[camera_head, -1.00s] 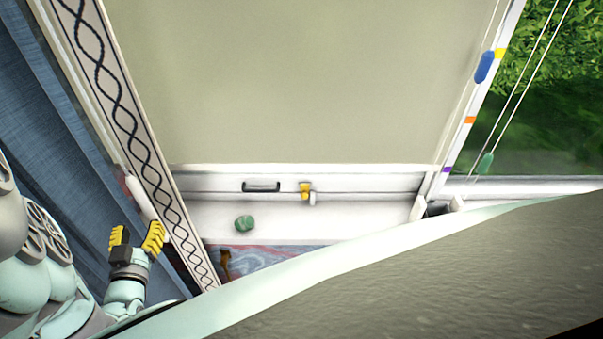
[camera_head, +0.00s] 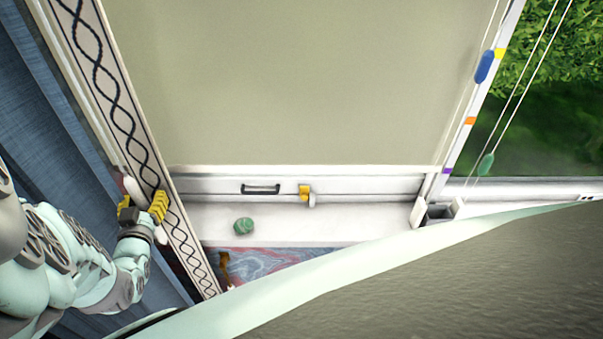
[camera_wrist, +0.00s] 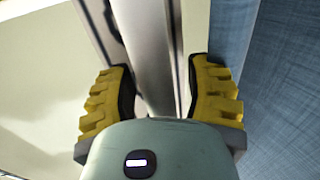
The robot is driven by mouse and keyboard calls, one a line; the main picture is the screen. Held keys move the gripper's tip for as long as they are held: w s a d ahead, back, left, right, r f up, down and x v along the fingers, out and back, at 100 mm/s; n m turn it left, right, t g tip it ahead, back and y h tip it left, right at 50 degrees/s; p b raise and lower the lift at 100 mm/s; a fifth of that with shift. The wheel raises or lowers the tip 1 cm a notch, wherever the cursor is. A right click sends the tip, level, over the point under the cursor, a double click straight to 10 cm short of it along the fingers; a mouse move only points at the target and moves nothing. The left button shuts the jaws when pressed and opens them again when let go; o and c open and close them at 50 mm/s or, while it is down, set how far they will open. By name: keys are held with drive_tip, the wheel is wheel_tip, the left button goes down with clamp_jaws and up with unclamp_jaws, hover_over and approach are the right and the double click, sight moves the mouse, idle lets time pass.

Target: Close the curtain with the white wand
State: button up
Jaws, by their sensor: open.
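The blue curtain (camera_head: 40,125) hangs at the left edge in the head view. It also fills the right side of the wrist view (camera_wrist: 280,100). The white wand (camera_head: 132,187) hangs beside the curtain, in front of a patterned strip. My gripper (camera_head: 143,209) is at the wand's thick lower part, with its yellow fingers on either side. In the wrist view, my gripper (camera_wrist: 163,90) is open, and the pale wand (camera_wrist: 148,55) runs between the fingers. A gap shows on both sides of it. The fingers hide part of the wand in the head view.
A pale roller blind (camera_head: 280,85) covers the window on the right. A brown leather surface (camera_head: 450,270) fills the lower right.

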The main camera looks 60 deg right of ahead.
drive_tip(key=shift+o, duration=0.2)
clamp_jaws()
idle(0.3)
idle(0.3)
